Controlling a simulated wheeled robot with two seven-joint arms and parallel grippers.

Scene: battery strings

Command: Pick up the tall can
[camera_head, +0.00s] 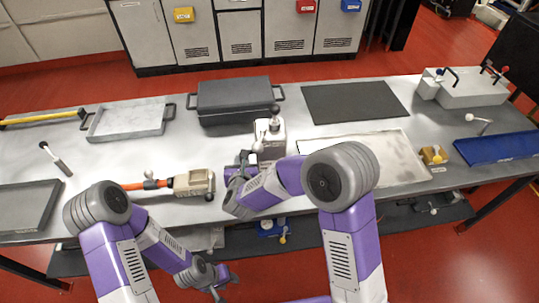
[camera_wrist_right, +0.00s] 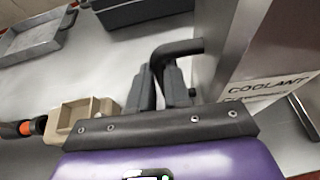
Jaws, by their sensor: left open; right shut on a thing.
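The tall can (camera_head: 271,138) is pale grey with a dark top and stands at the middle of the table. In the right wrist view its grey side (camera_wrist_right: 265,45) with a "COOLANT" label fills the right part, and a dark bent handle (camera_wrist_right: 180,48) sticks out from it. My right gripper (camera_wrist_right: 162,85) is shut on this handle; in the head view it is at the can's left side, partly hidden by my wrist. The can's base is partly hidden by my right arm. My left gripper (camera_head: 222,277) is open and empty, low in front of the table edge.
A beige boxy tool with an orange handle (camera_head: 190,184) lies left of the can. A dark lidded case (camera_head: 237,98) stands close behind it. A grey tray (camera_head: 127,118) is at back left, a dark mat (camera_head: 353,101) at back right, and a pale panel (camera_head: 400,158) to the right.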

